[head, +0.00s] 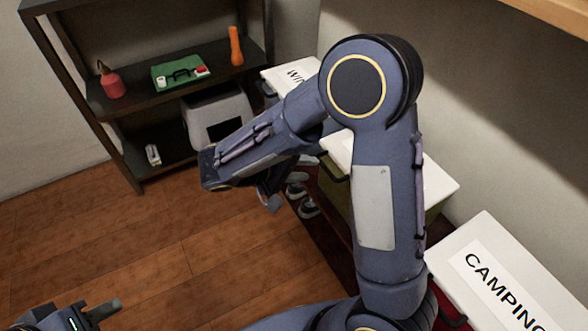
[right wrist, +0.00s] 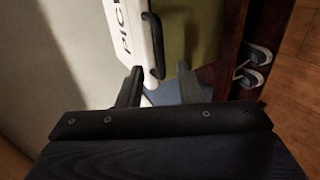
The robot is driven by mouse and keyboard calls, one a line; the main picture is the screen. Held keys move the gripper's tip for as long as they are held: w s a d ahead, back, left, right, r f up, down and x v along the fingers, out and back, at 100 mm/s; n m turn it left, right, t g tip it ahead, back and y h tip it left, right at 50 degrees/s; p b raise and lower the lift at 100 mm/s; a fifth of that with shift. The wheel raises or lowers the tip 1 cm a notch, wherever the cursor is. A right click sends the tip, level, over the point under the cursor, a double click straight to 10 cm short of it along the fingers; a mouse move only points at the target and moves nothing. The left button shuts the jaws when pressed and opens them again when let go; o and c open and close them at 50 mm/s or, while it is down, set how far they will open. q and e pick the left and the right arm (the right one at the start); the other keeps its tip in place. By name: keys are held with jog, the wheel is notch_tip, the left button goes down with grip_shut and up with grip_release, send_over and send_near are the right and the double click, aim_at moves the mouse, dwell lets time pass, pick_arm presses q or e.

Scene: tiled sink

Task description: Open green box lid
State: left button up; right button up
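The green box (head: 337,198) stands by the right wall under a white lid (head: 438,186), partly hidden behind my right arm. In the right wrist view the lid (right wrist: 123,28) shows lettering, and a dark handle (right wrist: 157,45) is at its edge above the green side (right wrist: 196,35). The lid looks closed. My right gripper (right wrist: 158,82) has its two fingers apart, one on either side of the handle's lower end; contact is unclear. In the head view it is mostly hidden by my arm. My left gripper (head: 97,316) is partly cut off at the bottom left, away from the box.
A white-lidded box marked CAMPING (head: 500,285) is at the lower right, and another lettered box (head: 291,76) is behind. A dark shelf (head: 135,98) holds a red bottle, green case and orange item. Shoes (head: 305,207) sit beside the green box. The wooden floor at left is clear.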

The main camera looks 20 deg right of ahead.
aim_at(325, 170)
jog(key=b+x, duration=0.3)
jog(key=x, duration=0.4)
jog(key=shift+d+f, duration=0.1)
jog(key=shift+f, duration=0.15)
jog(key=shift+d, duration=0.2)
jog(key=shift+s+d+f, duration=0.1)
jog(key=shift+f, duration=0.05)
jog(key=shift+c, duration=0.3)
jog(key=shift+d+f, duration=0.1)
jog(key=c, duration=0.6)
